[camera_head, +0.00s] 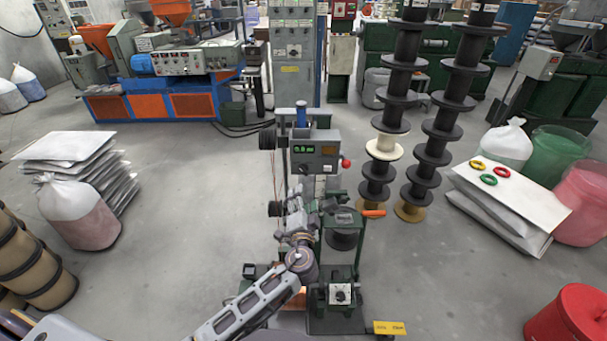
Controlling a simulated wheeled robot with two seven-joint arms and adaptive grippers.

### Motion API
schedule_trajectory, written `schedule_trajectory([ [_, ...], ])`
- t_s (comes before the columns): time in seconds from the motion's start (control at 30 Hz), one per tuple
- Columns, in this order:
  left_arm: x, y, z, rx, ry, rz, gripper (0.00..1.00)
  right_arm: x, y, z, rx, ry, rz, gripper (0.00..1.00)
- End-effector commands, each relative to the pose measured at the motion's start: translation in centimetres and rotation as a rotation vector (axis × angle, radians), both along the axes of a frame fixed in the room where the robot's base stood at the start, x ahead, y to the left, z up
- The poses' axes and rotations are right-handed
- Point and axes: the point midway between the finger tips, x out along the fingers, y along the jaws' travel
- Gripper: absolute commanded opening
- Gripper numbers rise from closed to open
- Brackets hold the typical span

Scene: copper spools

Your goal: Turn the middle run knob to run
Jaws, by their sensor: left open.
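A grey control box (316,152) with a green digital display and a red button on its right side stands on the winding machine at the centre. Small controls show on its face, too small to read. A lower box with a dark knob on a pale plate (340,293) sits at the machine's near end. Which knob is the middle run knob, and its setting, I cannot tell. My left gripper (299,205) is open in front of the machine, below the control box, overlapping machine parts. Contact cannot be told. My right gripper is not in view.
A grey cabinet (293,50) with a knob stands behind. Two stacks of black spools (447,130) rise to the right. White sacks (510,205) lie right.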

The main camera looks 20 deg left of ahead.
Motion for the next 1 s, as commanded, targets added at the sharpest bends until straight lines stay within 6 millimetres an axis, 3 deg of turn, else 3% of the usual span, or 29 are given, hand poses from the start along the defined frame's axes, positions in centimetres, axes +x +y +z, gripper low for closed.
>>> schedule_trajectory([
  [0.37, 0.9, 0.2, 0.0, 0.001, 0.000, -0.001, 0.64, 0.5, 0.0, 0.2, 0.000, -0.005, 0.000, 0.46],
  [0.73, 4.1, 1.1, 0.1, 0.003, 0.000, -0.001, 0.64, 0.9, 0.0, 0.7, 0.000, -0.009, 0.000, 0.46],
  [1.0, 6.6, 1.9, 0.1, 0.002, 0.001, 0.000, 0.64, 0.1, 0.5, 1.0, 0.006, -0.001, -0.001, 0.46],
])
